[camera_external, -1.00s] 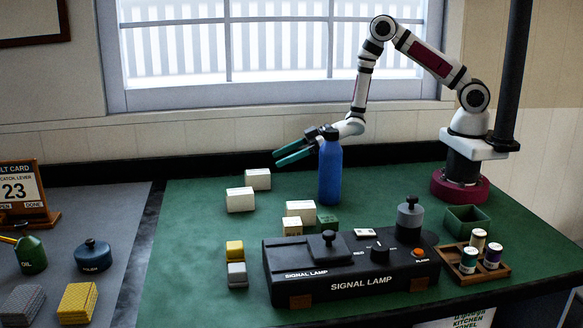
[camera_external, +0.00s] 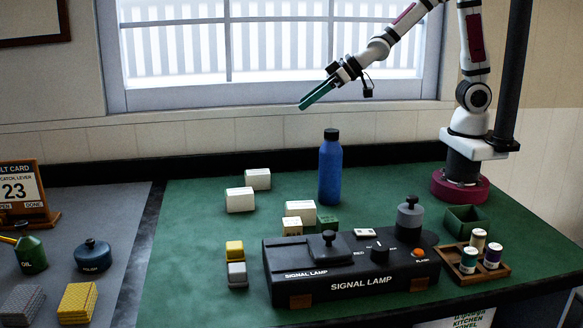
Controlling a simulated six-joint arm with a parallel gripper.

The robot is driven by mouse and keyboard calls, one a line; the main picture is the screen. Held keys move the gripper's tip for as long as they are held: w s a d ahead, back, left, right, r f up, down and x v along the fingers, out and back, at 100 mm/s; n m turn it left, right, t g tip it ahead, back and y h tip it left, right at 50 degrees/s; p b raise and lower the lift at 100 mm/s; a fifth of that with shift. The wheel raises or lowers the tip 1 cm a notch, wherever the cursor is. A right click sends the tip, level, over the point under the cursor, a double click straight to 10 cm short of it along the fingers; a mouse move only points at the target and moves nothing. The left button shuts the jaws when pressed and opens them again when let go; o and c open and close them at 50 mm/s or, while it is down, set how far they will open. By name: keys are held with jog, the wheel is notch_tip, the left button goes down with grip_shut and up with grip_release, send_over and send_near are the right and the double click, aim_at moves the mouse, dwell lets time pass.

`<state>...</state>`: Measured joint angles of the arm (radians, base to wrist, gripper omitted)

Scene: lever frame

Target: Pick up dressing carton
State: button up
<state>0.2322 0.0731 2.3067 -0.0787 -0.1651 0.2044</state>
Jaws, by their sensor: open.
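Several small white cartons stand on the green mat. Two are at the back left, a rear carton (camera_external: 258,179) and a nearer one (camera_external: 240,200). Another white carton (camera_external: 301,209) and a smaller cream box (camera_external: 292,227) stand just behind the signal lamp. Their labels are too small to read, so I cannot tell which is the dressing carton. My gripper (camera_external: 304,104) is open and empty, high above the mat in front of the window, pointing down to the left. It is well above all the cartons.
A blue bottle (camera_external: 330,168) stands upright right of the back cartons. A small green box (camera_external: 327,224) is behind the black signal lamp (camera_external: 350,268). Yellow (camera_external: 235,251) and grey (camera_external: 237,274) blocks stand left of it. A wooden tray (camera_external: 474,264) holds small jars. The mat's left part is clear.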

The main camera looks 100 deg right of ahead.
jog(key=s+a+m+g+y, duration=0.1)
jog(key=s+a+g+y, duration=0.15)
jog(key=s+a, duration=0.5)
jog(key=s+a+g+y, duration=0.1)
jog(key=s+a+g, duration=0.25)
jog(key=s, duration=0.75)
jog(key=t+h, duration=0.3)
jog(key=t, duration=0.4)
send_near(306, 204)
jog(key=shift+w+d+f+n+y, duration=0.2)
jog(key=shift+w+d+f, duration=0.1)
jog(key=shift+d+f, duration=0.15)
jog(key=shift+w+d+f+n+y, duration=0.1)
jog(key=shift+w+d+f+n, duration=0.1)
jog(key=shift+w+d+f, duration=0.3)
jog(key=shift+s+a+f+n+t, duration=0.1)
jog(key=shift+f+n+t, duration=0.1)
jog(key=shift+n+t, duration=0.25)
jog(key=shift+a+f+n+t, duration=0.25)
jog(key=shift+a+n+t, duration=0.15)
jog(key=shift+n+t, duration=0.3)
jog(key=x, duration=0.7)
jog(key=shift+w+a, duration=0.1)
jog(key=shift+w, duration=0.1)
grip_shut()
